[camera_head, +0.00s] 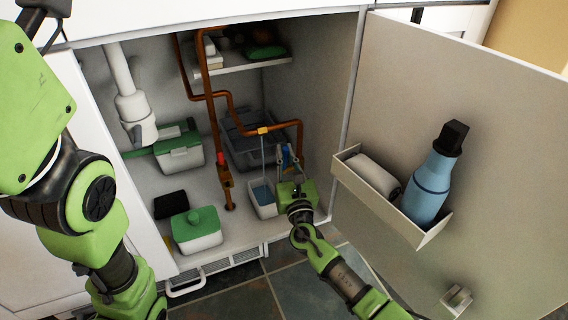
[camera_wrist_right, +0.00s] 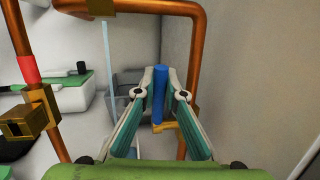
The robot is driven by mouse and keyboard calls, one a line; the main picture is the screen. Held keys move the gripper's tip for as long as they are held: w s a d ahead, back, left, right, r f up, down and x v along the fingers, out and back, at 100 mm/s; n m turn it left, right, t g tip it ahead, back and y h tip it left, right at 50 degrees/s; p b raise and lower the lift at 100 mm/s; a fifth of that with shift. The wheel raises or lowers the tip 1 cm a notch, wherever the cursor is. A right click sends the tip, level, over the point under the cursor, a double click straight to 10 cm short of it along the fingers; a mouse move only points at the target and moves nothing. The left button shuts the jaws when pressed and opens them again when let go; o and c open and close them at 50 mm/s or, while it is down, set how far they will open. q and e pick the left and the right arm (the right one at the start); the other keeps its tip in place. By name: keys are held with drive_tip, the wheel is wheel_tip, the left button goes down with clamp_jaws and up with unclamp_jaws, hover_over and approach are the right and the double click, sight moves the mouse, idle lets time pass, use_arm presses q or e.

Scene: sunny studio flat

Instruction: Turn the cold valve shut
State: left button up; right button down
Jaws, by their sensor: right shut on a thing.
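The cold valve's blue handle (camera_wrist_right: 159,95) stands upright between the fingers of my right gripper (camera_wrist_right: 159,82) in the right wrist view. The fingers are closed on it from both sides. Its brass body (camera_wrist_right: 164,127) sits just below, on the right copper pipe. In the head view my right gripper (camera_head: 286,160) reaches into the cabinet at that pipe, and the handle is small there and partly hidden. My left arm shows at the left of the head view, but its gripper is out of the picture.
A red-marked valve (camera_head: 222,161) is on the left copper pipe (camera_head: 212,110). A thin pale-blue stream (camera_wrist_right: 108,60) falls from a brass joint (camera_head: 263,130) towards a white tub (camera_head: 254,205). The open door (camera_head: 480,110) carries a bin with a blue bottle (camera_head: 430,185) at right.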

sight(287, 155)
drive_tip(key=shift+s+d+f+t+b, duration=0.15)
drive_tip(key=shift+s+f+t+b, duration=0.65)
drive_tip(key=shift+b, duration=2.3)
drive_tip(key=shift+s+d+r+m+t+b, duration=0.1)
drive_tip(key=shift+s+m+t+b, duration=0.3)
drive_tip(key=shift+t, duration=0.4)
drive_tip(key=shift+s+d+m+t+b, duration=0.1)
drive_tip(key=shift+s+m+t+b, duration=0.15)
drive_tip(key=shift+t+b, duration=0.4)
drive_tip(key=shift+t, duration=0.25)
drive_tip(key=c, duration=2.1)
unclamp_jaws()
drive_tip(key=shift+c, duration=0.2)
drive_tip(key=shift+o, duration=0.2)
drive_tip(key=shift+d, duration=0.1)
